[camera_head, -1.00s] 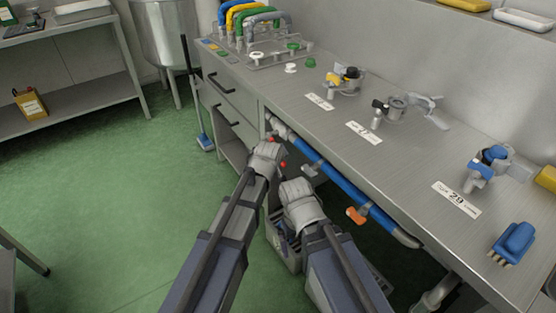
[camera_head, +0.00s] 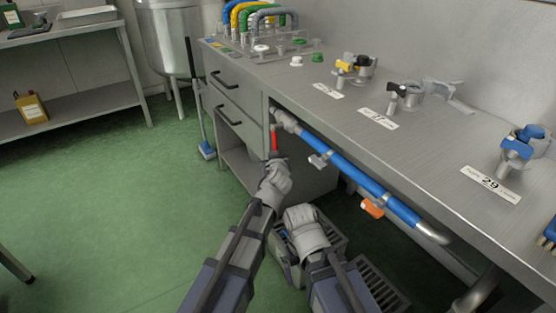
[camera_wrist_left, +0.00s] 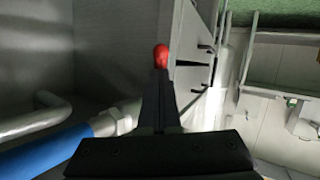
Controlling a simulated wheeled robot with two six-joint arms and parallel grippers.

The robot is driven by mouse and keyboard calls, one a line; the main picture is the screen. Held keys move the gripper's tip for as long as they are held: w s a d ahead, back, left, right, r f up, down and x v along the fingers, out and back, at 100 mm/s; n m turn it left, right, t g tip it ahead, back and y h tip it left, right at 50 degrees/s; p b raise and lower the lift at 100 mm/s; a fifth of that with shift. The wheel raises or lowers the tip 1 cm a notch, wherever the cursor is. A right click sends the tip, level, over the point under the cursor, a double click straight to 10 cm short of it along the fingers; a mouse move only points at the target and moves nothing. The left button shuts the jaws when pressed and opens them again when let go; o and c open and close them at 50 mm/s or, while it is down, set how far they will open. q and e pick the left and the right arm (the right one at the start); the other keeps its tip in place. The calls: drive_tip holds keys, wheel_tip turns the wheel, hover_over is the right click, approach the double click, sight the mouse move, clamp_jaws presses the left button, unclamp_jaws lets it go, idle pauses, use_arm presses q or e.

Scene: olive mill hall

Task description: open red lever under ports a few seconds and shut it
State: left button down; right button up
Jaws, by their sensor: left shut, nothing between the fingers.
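The red lever (camera_head: 275,139) points down below the bench edge, at the left end of the blue pipe (camera_head: 350,178). In the left wrist view its rounded red end (camera_wrist_left: 161,56) shows just beyond the fingertips. My left gripper (camera_head: 272,163) is shut and empty just below the lever; whether it touches it I cannot tell. My right gripper (camera_head: 303,212) is lower and to the right, under the pipe; its fingers are not clear. The ports, with blue (camera_head: 523,146), black (camera_head: 396,97) and yellow (camera_head: 345,68) parts, stand on the bench top.
A grey lever (camera_head: 319,160) and an orange lever (camera_head: 372,207) sit further right along the pipe. A drawer cabinet (camera_head: 232,104) stands left of the red lever. A grey crate (camera_head: 335,240) is on the floor below. The green floor at left is open.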

use_arm(q)
drive_tip(key=shift+w+a+f, duration=0.25)
drive_tip(key=shift+w, duration=0.15)
use_arm(e)
drive_tip(key=shift+f, duration=0.25)
use_arm(q)
drive_tip(key=shift+w+a, duration=0.1)
